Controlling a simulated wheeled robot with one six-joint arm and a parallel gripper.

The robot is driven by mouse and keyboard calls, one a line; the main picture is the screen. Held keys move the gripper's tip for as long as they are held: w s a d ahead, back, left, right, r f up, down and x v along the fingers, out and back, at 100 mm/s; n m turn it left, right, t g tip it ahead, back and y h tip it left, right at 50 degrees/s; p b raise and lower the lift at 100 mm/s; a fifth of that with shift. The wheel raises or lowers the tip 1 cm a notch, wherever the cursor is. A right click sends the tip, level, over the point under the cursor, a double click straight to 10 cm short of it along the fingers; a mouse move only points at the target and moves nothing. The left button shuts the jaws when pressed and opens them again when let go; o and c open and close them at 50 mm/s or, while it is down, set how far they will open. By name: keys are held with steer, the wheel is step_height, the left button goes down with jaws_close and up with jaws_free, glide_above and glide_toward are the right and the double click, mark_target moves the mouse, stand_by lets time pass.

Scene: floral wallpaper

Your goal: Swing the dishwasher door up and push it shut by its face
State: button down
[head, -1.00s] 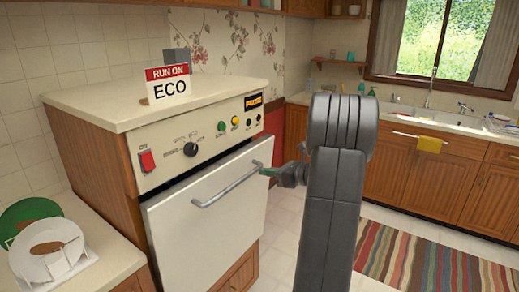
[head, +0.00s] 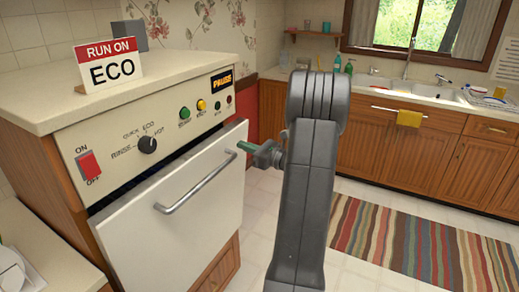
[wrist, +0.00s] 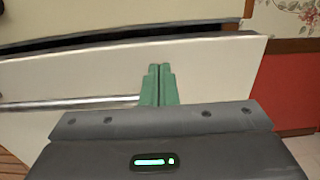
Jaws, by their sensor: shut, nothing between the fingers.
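The white dishwasher door (head: 195,235) is swung up nearly upright. A dark gap shows along its top edge, below the control panel (head: 150,138), so it stands slightly ajar. The gap also shows in the wrist view, above the door face (wrist: 100,72). A metal bar handle (head: 200,190) crosses the upper face. My gripper (head: 243,146) is shut and empty, its green fingertips at the upper right of the face, by the handle's right end. In the wrist view the closed fingers (wrist: 158,72) point at the face; I cannot tell whether they touch it.
A "RUN ON ECO" sign (head: 108,65) stands on the dishwasher top. A lower counter (head: 60,262) is at the left. A striped rug (head: 405,245) lies on the open floor at right, before the sink cabinets (head: 395,160).

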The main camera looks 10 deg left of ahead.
mark_target(226, 139)
steer(key=shift+p+x, duration=0.45)
steer(key=shift+x, duration=1.9)
